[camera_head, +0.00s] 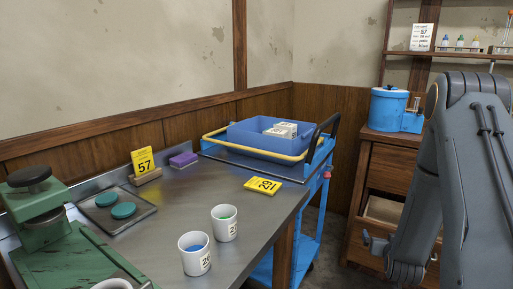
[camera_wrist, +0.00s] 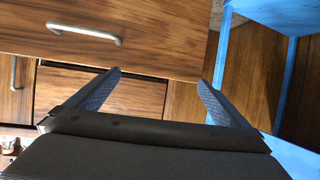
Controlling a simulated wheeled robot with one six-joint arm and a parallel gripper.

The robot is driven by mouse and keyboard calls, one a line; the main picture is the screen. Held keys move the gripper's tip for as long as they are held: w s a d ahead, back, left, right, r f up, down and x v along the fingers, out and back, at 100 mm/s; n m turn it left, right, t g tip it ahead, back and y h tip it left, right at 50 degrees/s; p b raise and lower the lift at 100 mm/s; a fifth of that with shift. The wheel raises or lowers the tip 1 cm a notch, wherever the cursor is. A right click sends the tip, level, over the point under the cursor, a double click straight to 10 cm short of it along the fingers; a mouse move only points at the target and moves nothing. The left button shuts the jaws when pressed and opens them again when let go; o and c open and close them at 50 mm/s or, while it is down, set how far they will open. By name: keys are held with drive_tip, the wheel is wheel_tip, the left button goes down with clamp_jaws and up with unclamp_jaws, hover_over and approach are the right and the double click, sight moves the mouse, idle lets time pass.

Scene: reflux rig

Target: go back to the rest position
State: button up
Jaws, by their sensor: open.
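My gripper (camera_wrist: 158,85) shows in the wrist view with its two fingers spread apart and nothing between them. It points at the wooden drawer cabinet (camera_wrist: 150,65), whose drawers have metal handles. In the head view my grey arm stands at the right in front of the cabinet (camera_head: 383,155), and I cannot make out the fingers there.
A blue cart (camera_head: 312,210) carries a blue bin (camera_head: 250,137). A blue pot (camera_head: 388,108) stands on the cabinet.

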drive_tip(key=s+a+r+n+g+y, duration=0.1)
drive_tip(key=s+a+r+g+y, duration=0.15)
drive_tip(key=a+r, duration=0.45)
drive_tip(key=s+a+r+n+g+y, duration=0.2)
drive_tip(key=s+a+r+g, duration=0.1)
drive_tip(key=a, duration=0.8)
drive_tip(key=s+a+r+n+g+y, duration=0.1)
drive_tip(key=s+a+r+n+g, duration=0.15)
drive_tip(key=s+a+r, duration=0.65)
drive_tip(key=s+a+r+n+g+y, duration=0.1)
drive_tip(key=s+a+r+n+g, duration=0.2)
drive_tip(key=s+a, duration=1.1)
drive_tip(key=s+d+r+m+p, duration=0.1)
drive_tip(key=d+r+m+p, duration=0.1)
drive_tip(key=d+p, duration=0.4)
drive_tip(key=s+d+r+m+g+h+p, duration=0.1)
drive_tip(key=s+d+r+m+p, duration=0.1)
drive_tip(key=d+r+p, duration=0.3)
drive_tip(key=shift+s+d+r+p, duration=0.15)
drive_tip(key=shift+s+d+p, duration=0.25)
drive_tip(key=shift+p, duration=1.3)
drive_tip(key=shift+w, duration=0.1)
